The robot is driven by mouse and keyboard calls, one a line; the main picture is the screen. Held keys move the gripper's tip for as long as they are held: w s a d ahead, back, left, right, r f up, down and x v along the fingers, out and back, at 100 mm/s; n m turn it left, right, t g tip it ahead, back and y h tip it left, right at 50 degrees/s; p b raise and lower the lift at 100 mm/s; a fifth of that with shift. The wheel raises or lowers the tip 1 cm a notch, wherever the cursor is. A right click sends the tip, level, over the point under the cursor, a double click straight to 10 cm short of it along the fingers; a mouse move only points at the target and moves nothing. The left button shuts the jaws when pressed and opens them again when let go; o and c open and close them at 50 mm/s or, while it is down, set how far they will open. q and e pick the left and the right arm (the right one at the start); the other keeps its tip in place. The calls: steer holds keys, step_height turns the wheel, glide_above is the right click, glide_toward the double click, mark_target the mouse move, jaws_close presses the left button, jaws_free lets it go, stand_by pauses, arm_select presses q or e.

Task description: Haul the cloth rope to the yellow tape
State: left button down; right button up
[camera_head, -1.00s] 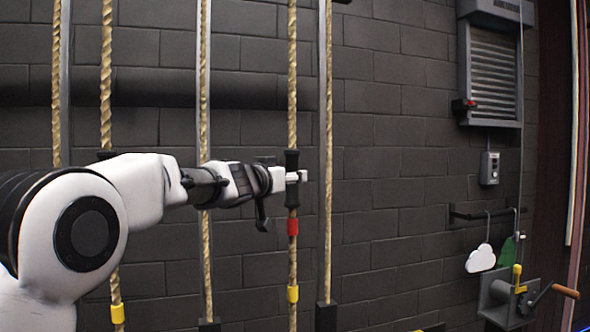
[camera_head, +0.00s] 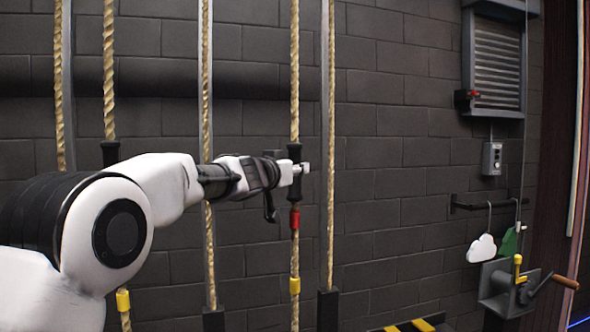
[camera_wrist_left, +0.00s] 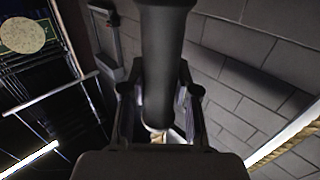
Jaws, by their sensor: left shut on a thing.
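My left gripper (camera_head: 299,168) is shut on a black sleeve (camera_head: 294,152) around a vertical tan rope (camera_head: 295,80). The sleeve fills the gap between the fingers in the left wrist view (camera_wrist_left: 162,60). Below the sleeve, red tape (camera_head: 294,219) wraps this rope, and yellow tape (camera_head: 295,285) sits lower, apart from the red. Another rope (camera_head: 109,60) at the left has a black sleeve (camera_head: 110,153) partly behind my arm and its own yellow tape (camera_head: 123,300). No cloth label shows on any rope. My right gripper is not in view.
More ropes hang close by, one (camera_head: 207,90) behind my arm and one (camera_head: 331,120) just right of the gripper. A dark block wall (camera_head: 400,150) stands behind. At the right are a cloud tag (camera_head: 482,249), a green tag (camera_head: 509,241) and a cranked winch (camera_head: 515,288).

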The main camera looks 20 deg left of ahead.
arm_select(q)
step_height(320, 180, down, 33)
steer(key=b, duration=2.3)
steer(key=shift+f, duration=0.15)
steer(key=c, duration=0.8)
jaws_free()
steer(key=shift+c, duration=0.2)
glide_toward(292, 300)
steer(key=shift+s, duration=0.45)
